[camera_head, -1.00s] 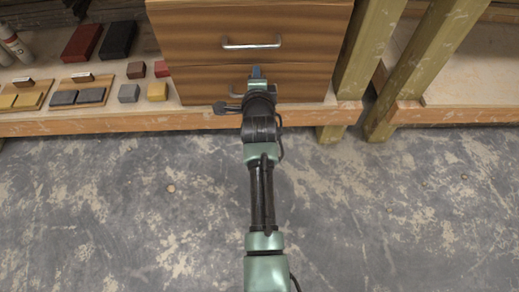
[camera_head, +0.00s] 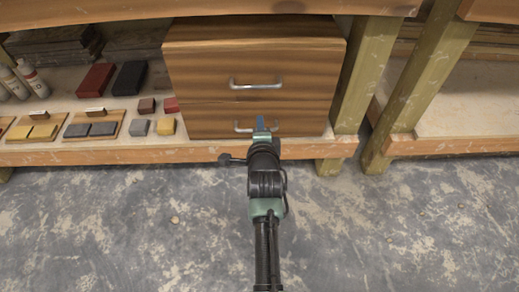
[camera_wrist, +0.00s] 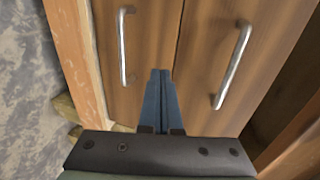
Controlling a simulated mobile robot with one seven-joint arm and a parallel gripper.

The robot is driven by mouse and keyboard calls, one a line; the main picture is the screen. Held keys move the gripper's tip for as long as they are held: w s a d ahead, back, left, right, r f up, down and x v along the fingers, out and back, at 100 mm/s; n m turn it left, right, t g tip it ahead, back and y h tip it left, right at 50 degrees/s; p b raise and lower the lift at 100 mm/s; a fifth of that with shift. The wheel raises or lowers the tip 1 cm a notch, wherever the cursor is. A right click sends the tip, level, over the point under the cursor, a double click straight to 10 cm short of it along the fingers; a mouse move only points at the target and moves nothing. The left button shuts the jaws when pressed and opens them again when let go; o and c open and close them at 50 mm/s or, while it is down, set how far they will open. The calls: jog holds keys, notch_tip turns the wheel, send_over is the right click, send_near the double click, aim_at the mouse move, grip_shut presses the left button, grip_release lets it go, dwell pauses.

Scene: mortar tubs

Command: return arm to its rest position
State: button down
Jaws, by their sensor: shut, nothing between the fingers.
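My gripper (camera_head: 261,122) is at the end of my outstretched arm, in front of the lower drawer of the wooden drawer cabinet (camera_head: 254,60). In the wrist view my gripper (camera_wrist: 158,75) shows its blue fingers pressed together with nothing between them. The fingertips overlap the cabinet front in the picture, between the two metal handles. In the head view the gripper hides part of the lower handle (camera_head: 241,127). The upper handle (camera_head: 256,84) is clear above it. Both drawers look closed.
The cabinet stands on a low wooden shelf (camera_head: 100,157) under a worktop (camera_head: 120,22). Left of it are a red block (camera_head: 96,79), a black block (camera_head: 129,78), small blocks, trays and bottles (camera_head: 33,78). A wooden post (camera_head: 352,80) is close on the right. The concrete floor (camera_head: 120,230) is clear.

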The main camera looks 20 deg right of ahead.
jog(key=p+v, duration=0.4)
jog(key=v, duration=0.4)
jog(key=shift+s+f, duration=0.1)
jog(key=w+a+r+n+t+p, duration=0.1)
jog(key=a+r+n+t, duration=0.15)
jog(key=r, duration=0.95)
jog(key=w+a+r+n+t+p, duration=0.1)
jog(key=a+r+n+t+p, duration=0.15)
jog(key=r, duration=0.85)
jog(key=w+a+r+n+t+p, duration=0.1)
jog(key=r+n, duration=0.3)
jog(key=r, duration=0.8)
jog(key=s+a+r+n+t+y+p, duration=0.15)
jog(key=s+a+r+n, duration=0.35)
jog(key=r, duration=0.6)
jog(key=s+r+n+t+y+p, duration=0.1)
jog(key=s+r+n+t, duration=0.2)
jog(key=s+r, duration=0.6)
jog(key=s+a+r+n+t+y+p, duration=0.2)
jog(key=s+a+r+n+t, duration=0.15)
jog(key=r, duration=0.85)
notch_tip(320, 180, up, 38)
jog(key=p, duration=3.7)
jog(key=shift+w+d+f+n+g, duration=0.15)
jog(key=shift+d+f+n+g, duration=0.1)
jog(key=shift+n+g, duration=0.1)
jog(key=shift+h, duration=0.25)
